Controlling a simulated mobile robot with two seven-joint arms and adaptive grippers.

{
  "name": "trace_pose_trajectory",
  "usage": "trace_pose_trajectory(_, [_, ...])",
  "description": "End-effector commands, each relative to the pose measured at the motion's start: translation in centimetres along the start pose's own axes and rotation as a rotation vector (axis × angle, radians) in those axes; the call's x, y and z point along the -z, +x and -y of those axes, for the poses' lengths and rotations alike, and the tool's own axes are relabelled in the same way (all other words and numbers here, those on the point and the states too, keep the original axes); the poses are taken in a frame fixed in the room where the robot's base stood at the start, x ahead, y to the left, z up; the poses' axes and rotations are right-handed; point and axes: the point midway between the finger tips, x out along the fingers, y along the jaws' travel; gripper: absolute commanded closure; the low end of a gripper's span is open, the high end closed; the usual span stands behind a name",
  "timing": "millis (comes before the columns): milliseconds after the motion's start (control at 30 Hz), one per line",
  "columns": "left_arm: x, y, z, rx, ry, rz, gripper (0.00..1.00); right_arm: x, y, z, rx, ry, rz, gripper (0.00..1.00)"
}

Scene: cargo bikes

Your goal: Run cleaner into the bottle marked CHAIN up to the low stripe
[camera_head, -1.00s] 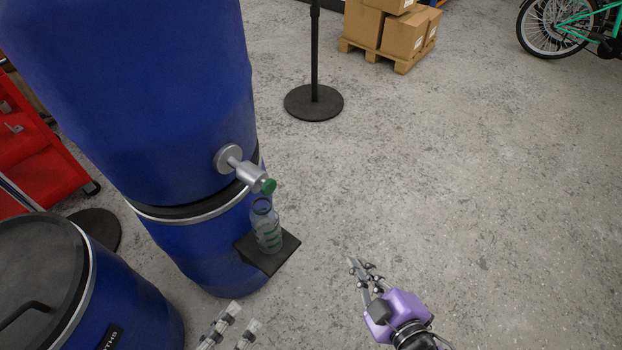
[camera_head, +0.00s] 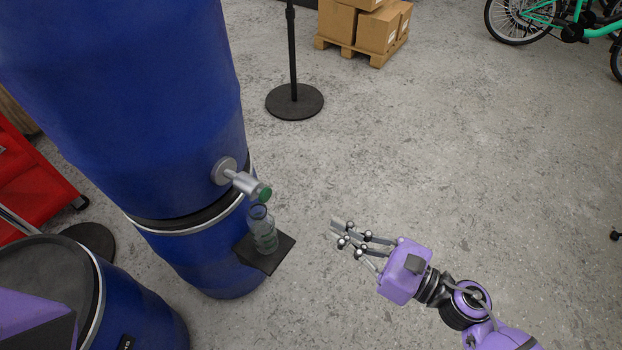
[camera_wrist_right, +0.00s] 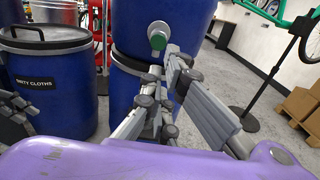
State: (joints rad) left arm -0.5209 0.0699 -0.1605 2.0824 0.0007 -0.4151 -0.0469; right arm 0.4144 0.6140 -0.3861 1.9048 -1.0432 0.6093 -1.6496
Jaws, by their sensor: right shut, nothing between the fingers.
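A clear bottle (camera_head: 263,230) stands upright on a small black shelf (camera_head: 282,250) on the blue drum (camera_head: 130,100). Its mouth is just under a silver tap (camera_head: 243,182) with a green end (camera_head: 264,194). Its lettering, stripes and fill level are too small to read. My right gripper (camera_head: 336,228) is shut and empty, right of the bottle and apart from it. In the right wrist view the tap's green end (camera_wrist_right: 158,40) shows beyond the fingers, which hide the bottle. Grey finger parts, apparently my left gripper (camera_wrist_right: 14,112), show at that view's left edge.
A lidded blue drum marked DIRTY CLOTHS (camera_wrist_right: 50,85) stands at the left. A post on a round black base (camera_head: 294,102) stands behind, near boxes on a pallet (camera_head: 362,45).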

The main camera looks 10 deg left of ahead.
Motion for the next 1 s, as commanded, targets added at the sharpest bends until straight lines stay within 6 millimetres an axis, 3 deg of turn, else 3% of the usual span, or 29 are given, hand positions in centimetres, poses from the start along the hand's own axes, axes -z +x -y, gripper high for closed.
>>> trace_pose_trajectory(367, [-0.1, 0.0, 0.1, 0.001, -0.023, 0.001, 0.29, 0.0, 0.0, 0.0, 0.002, -0.020, 0.002, 1.00])
trace_pose_trajectory(533, [0.1, -0.2, 0.1, 0.002, -0.022, -0.001, 0.29, -0.1, 1.0, 0.0, 0.002, -0.018, 0.003, 1.00])
trace_pose_trajectory(1000, [1.4, -1.1, 0.4, 0.007, -0.020, -0.016, 0.29, -0.4, 10.3, 0.1, 0.001, -0.019, 0.005, 1.00])
